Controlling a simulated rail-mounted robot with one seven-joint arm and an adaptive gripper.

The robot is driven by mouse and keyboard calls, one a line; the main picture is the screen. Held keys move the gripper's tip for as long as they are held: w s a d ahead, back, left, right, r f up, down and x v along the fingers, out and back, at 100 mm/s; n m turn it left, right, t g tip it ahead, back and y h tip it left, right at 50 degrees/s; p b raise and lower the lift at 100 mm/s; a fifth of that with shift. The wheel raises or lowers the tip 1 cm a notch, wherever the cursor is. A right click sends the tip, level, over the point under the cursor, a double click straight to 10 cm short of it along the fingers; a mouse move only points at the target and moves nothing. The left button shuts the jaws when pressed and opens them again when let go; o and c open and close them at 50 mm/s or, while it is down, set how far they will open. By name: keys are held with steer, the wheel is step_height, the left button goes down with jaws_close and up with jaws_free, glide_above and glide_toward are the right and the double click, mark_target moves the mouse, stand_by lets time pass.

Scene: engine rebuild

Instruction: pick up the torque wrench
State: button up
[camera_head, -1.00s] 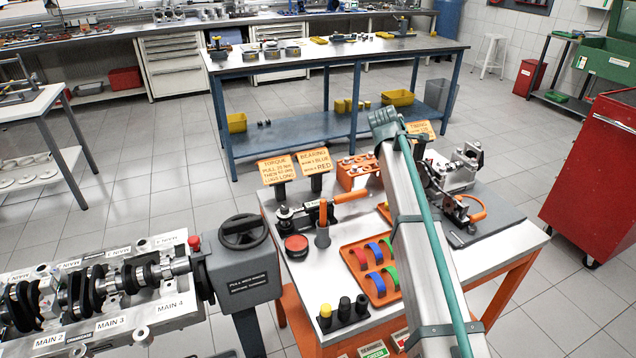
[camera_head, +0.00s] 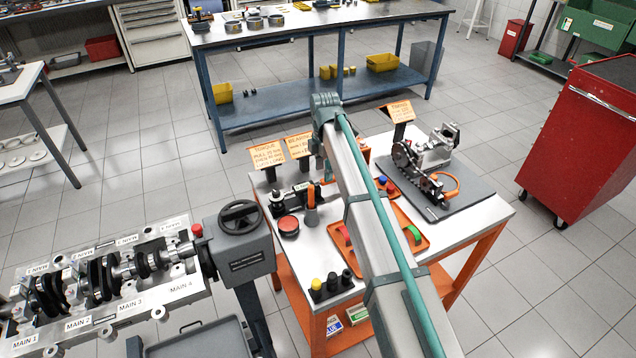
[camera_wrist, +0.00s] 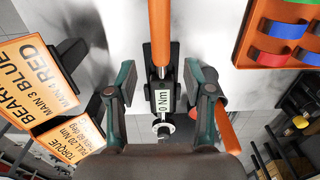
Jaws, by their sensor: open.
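The torque wrench lies on the orange-framed cart's top (camera_head: 321,243). In the wrist view the torque wrench (camera_wrist: 162,97) has an orange handle pointing to the top of the picture, a dark body and a display reading "0 Nm". My gripper (camera_wrist: 160,86) is open, with one finger on each side of the dark body and gaps to both. I cannot tell its height above the wrench.
An upright orange-handled tool (camera_head: 311,207) stands close to the wrench, near my right finger in the wrist view. A red round button (camera_head: 288,225), dark sockets (camera_head: 331,285), an orange tray (camera_wrist: 272,40) of coloured shells and sign plates (camera_head: 267,155) are nearby.

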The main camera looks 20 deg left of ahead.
steer(key=shift+f+p, duration=1)
steer(key=shift+f, duration=1.85)
jaws_close()
